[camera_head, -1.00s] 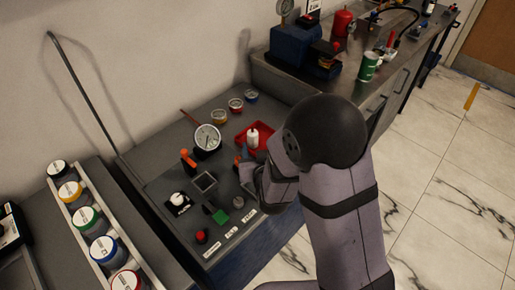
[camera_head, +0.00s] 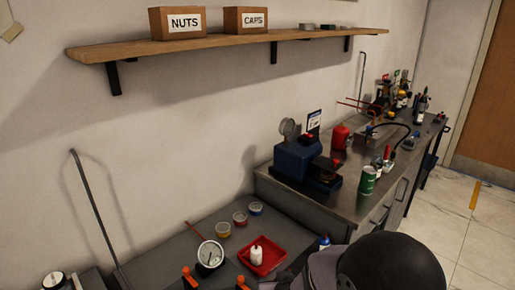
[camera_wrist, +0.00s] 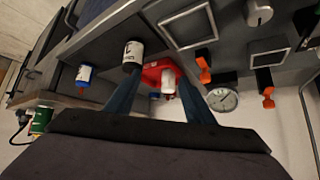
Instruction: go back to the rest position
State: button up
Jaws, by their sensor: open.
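My gripper (camera_wrist: 157,88) shows in the wrist view, its two blue fingers spread apart with nothing seen held between them. Beyond the fingers is a red tray (camera_wrist: 150,73) with a white bottle (camera_wrist: 168,84) at it. In the head view the gripper is out of sight, and only part of my arm shows at the bottom right. The red tray (camera_head: 277,259) and white bottle (camera_head: 256,254) are left of my arm there. A round dial gauge (camera_head: 210,254) stands left of the tray and also shows in the wrist view (camera_wrist: 222,100).
Orange-topped parts (camera_head: 190,278) stand near the gauge. Several small coloured pots (camera_head: 239,218) sit behind. A blue machine (camera_head: 296,160), a red canister (camera_head: 340,136) and a green can (camera_head: 368,180) are on the steel bench. A wooden shelf (camera_head: 220,42) holds boxes.

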jog(key=s+d+r+g+p, duration=0.2)
jog(key=s+d+r+g, duration=0.2)
jog(key=s, duration=0.6)
jog(key=s+d+r+m+g+h+p, duration=0.1)
jog(key=s+d+r+g+p, duration=0.2)
jog(key=s, duration=0.7)
jog(key=d+g, duration=0.1)
jog(key=d, duration=0.1)
jog(key=shift+s+d+r+g, duration=0.3)
jog(key=shift+s+d+r, duration=0.05)
